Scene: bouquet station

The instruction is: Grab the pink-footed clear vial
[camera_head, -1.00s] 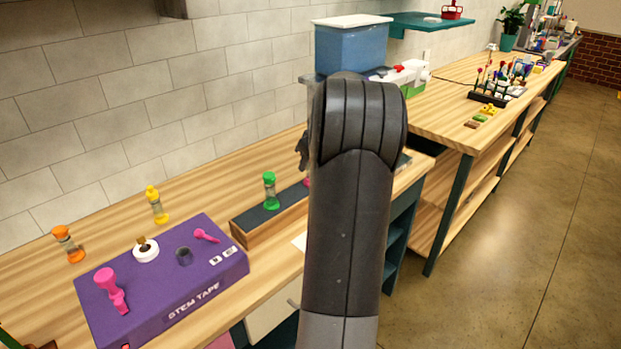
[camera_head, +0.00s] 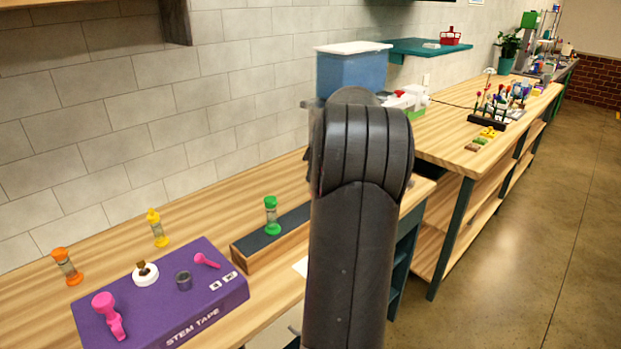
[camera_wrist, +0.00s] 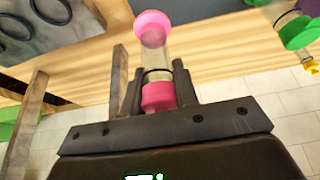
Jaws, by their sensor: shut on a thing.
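The pink-footed clear vial (camera_wrist: 156,58) shows in the wrist view, with a clear middle, a dark band and pink at both ends. My gripper (camera_wrist: 152,75) is shut on it, one finger on each side. In the head view my own arm hides both the vial and the gripper. I cannot tell whether the vial is clear of its support.
A green-ended vial (camera_head: 271,216) stands on the dark-topped wooden block (camera_head: 252,254). Yellow (camera_head: 157,228) and orange (camera_head: 66,267) vials stand behind the purple stem tape box (camera_head: 215,298). A blue bin (camera_head: 352,73) stands farther back.

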